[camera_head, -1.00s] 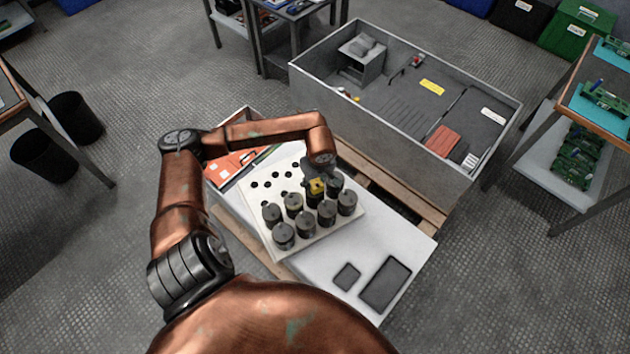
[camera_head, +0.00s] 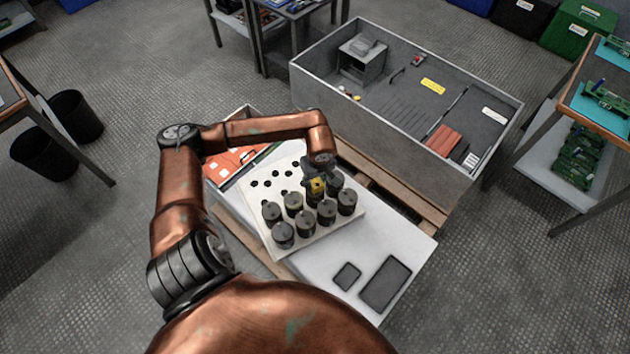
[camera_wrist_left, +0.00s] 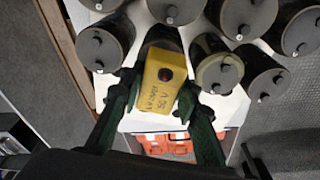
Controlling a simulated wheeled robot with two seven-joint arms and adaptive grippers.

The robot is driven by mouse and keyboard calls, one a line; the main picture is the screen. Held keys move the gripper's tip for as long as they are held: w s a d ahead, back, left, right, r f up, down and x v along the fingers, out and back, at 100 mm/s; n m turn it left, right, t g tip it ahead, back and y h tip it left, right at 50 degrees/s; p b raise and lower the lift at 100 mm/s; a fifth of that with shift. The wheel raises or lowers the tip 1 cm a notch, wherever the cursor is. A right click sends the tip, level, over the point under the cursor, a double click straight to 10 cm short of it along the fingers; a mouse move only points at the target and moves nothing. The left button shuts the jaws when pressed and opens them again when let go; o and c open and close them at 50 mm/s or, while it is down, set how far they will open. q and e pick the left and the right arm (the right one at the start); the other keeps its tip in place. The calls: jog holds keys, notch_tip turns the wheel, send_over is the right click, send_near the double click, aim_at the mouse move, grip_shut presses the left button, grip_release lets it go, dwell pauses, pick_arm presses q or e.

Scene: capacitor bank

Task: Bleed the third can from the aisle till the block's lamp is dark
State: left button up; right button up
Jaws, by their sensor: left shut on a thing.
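My left gripper (camera_head: 315,178) is shut on a yellow block (camera_head: 318,187), which also shows in the left wrist view (camera_wrist_left: 158,90). A round lamp (camera_wrist_left: 165,74) on the block's face looks dark red and unlit. The block is at a can (camera_wrist_left: 160,38) in the far row, second from the right in the head view; that can is partly hidden, and contact with its terminals cannot be made out. Other dark cans stand upright around it, such as the far-right can (camera_head: 335,184) and the near-left can (camera_head: 283,235). My right gripper is not in view.
The cans stand on a pale board (camera_head: 262,236) with several empty holes at the back left. A large grey open cabinet (camera_head: 380,140) stands at the back right. Neighbouring cans are close around the gripper.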

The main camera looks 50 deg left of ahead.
pick_arm(q)
jog(key=shift+f+b, duration=0.55)
jog(key=shift+f, duration=0.25)
dwell(0.9)
jog(key=o, duration=1.3)
jog(key=r, duration=0.4)
jog(key=d+r, duration=0.1)
jog(key=r, duration=0.7)
jog(key=shift+s+d, duration=0.2)
jog(key=shift+d, duration=0.15)
